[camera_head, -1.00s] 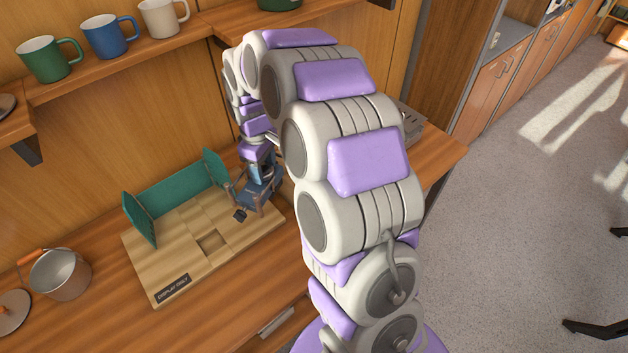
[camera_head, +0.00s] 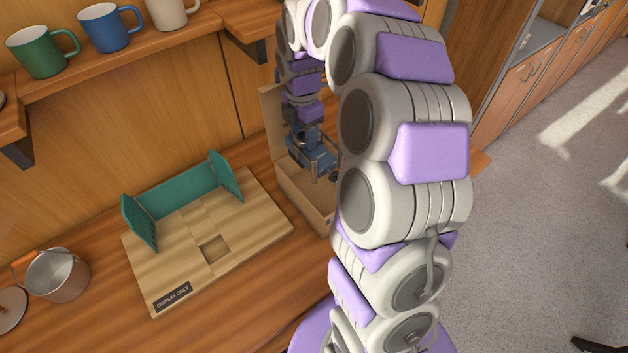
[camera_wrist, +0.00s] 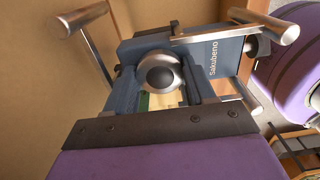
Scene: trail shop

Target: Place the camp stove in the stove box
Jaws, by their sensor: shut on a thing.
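The camp stove (camera_head: 318,163) is a small blue body with metal legs and a round silver knob. It fills the top of the wrist view (camera_wrist: 215,58). My gripper (camera_head: 300,138) is shut on the stove, its fingers on either side of the knob in the wrist view (camera_wrist: 162,90). The stove box (camera_head: 299,204) is open brown cardboard with a raised flap at the back. The stove is at or just above its opening; whether it touches the bottom is hidden. My arm covers the box's right side.
A wooden display board (camera_head: 173,262) with a green windscreen (camera_head: 180,193) lies left of the box. A metal pot (camera_head: 58,274) stands farther left. A shelf with mugs (camera_head: 108,30) hangs above. A clear counter strip lies in front of the board.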

